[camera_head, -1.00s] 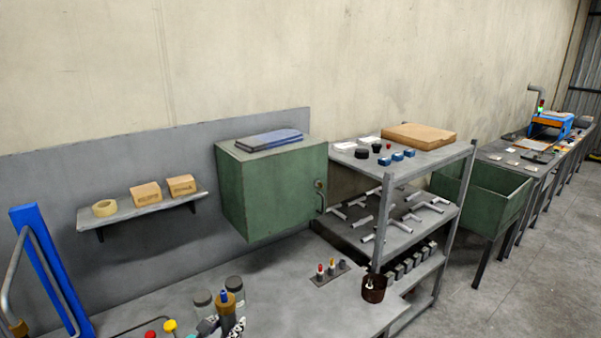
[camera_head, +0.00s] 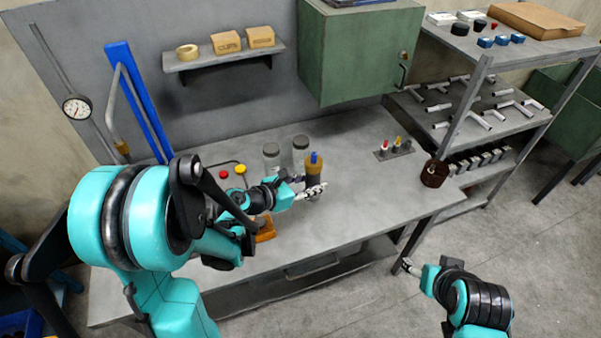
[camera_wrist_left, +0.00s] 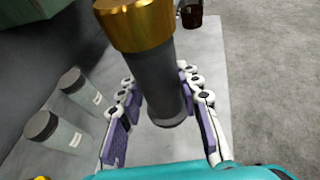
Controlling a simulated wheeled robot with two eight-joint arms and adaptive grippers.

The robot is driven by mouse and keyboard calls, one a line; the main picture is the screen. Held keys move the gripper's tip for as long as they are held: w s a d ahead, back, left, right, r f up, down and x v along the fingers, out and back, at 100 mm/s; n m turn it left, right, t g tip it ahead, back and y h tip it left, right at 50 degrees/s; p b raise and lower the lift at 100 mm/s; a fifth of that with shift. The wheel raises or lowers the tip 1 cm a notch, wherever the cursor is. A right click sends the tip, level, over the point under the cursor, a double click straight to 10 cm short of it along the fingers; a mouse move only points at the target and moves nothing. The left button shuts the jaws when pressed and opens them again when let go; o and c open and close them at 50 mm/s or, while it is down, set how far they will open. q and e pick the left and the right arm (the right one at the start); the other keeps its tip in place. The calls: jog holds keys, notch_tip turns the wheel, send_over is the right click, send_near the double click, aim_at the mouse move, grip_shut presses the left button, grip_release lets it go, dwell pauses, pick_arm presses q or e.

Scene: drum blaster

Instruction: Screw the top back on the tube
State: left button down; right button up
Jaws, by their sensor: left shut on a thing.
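A dark grey tube (camera_head: 313,184) with a gold-brown collar (camera_head: 314,167) and a blue tip (camera_head: 313,156) is upright above the workbench. My left gripper (camera_head: 312,192) is shut around its body. In the left wrist view the grey body (camera_wrist_left: 150,75) stands between the fingers, with the gold collar (camera_wrist_left: 135,22) at the upper edge; the blue tip is out of that view. I cannot tell whether the collar or the blue tip is a separate top. My right gripper (camera_head: 409,266) is off the bench's front edge, away from the tube; its fingers are too small to read.
Two lidded jars (camera_head: 272,158) stand behind the tube. A small stand (camera_head: 394,152) with red, yellow and grey tips and a dark brown cup (camera_head: 434,174) are to the right on the workbench (camera_head: 355,215). Red and yellow buttons (camera_head: 240,169) are at left. The bench's middle right is clear.

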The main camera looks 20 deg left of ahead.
pick_arm(q)
jog(key=w+d+f+m+g+h, duration=0.1)
jog(key=d+f+m+g+h, duration=0.4)
jog(key=d+m+g, duration=0.3)
jog(key=d+f, duration=0.1)
jog(key=d, duration=0.2)
jog(key=shift+w+f+m+g, duration=0.15)
jog(key=shift+w+m+g, duration=0.15)
jog(key=shift+g, duration=0.1)
pick_arm(e)
jog(key=shift+c, duration=0.9)
jog(key=w+a+r+n+g, duration=0.2)
jog(key=w+a+r+n, duration=0.2)
jog(key=w+n, duration=0.3)
jog(key=w+a+r+n+g, duration=0.1)
jog(key=w+a+r+n, duration=0.3)
jog(key=n, duration=0.5)
jog(key=w+a+n+g, duration=0.4)
jog(key=w+a+n, duration=0.6)
jog(key=n, duration=0.8)
jog(key=shift+a, duration=0.65)
